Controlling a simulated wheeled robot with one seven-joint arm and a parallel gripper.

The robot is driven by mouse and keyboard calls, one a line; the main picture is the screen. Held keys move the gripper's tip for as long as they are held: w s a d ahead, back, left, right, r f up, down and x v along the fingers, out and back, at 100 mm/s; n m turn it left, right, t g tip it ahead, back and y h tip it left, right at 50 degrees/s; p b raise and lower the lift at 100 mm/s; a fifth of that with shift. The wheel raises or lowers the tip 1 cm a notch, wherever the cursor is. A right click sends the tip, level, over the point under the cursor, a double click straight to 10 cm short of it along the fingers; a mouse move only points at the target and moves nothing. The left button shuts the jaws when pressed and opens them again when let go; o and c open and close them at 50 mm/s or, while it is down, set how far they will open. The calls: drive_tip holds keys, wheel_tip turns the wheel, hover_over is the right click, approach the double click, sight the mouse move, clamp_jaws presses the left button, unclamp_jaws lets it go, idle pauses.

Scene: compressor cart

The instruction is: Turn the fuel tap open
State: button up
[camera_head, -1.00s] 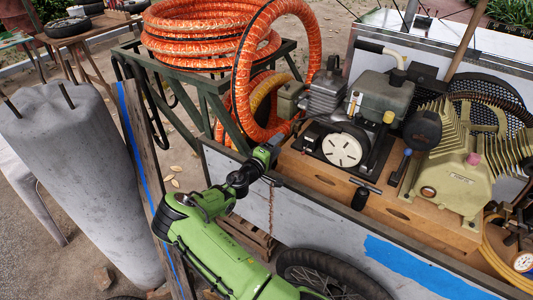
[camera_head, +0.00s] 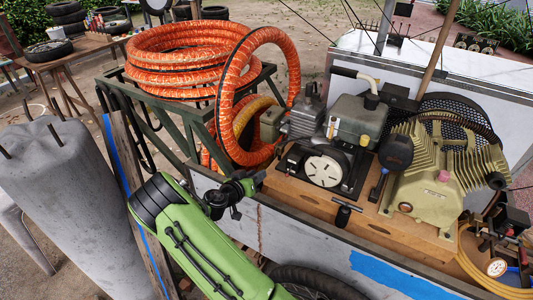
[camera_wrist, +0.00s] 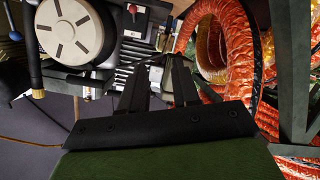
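The small engine carries a grey box-shaped tank (camera_head: 356,118) and a white round slotted cover (camera_head: 325,170), which also shows large at the upper left of the wrist view (camera_wrist: 74,30). I cannot pick out the fuel tap for certain; a small pale upright piece (camera_head: 331,128) stands at the tank's left side. My gripper (camera_head: 255,181) is left of the engine, by the cart's left corner, apart from it in the head view. In the wrist view its two dark fingers (camera_wrist: 160,68) stand apart with nothing visible between them, pointing toward the engine's finned side.
Orange hose coils (camera_head: 200,65) sit on a green metal frame (camera_head: 190,112) left of the engine, and one loop stands close to my gripper's side. A yellow-green finned compressor (camera_head: 440,170) is at the right. The wooden base (camera_head: 380,215) has a black T-handle (camera_head: 344,212) at its front.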

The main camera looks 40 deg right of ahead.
wheel_tip(320, 180, up, 4)
drive_tip(key=m+y+p, duration=0.1)
drive_tip(key=m, duration=0.4)
approach(275, 153)
drive_tip(key=shift+t, duration=0.3)
drive_tip(key=x, duration=0.8)
drive_tip(key=shift+d+f, duration=0.1)
drive_tip(key=shift+d, duration=0.1)
drive_tip(key=shift+s, duration=0.1)
clamp_jaws()
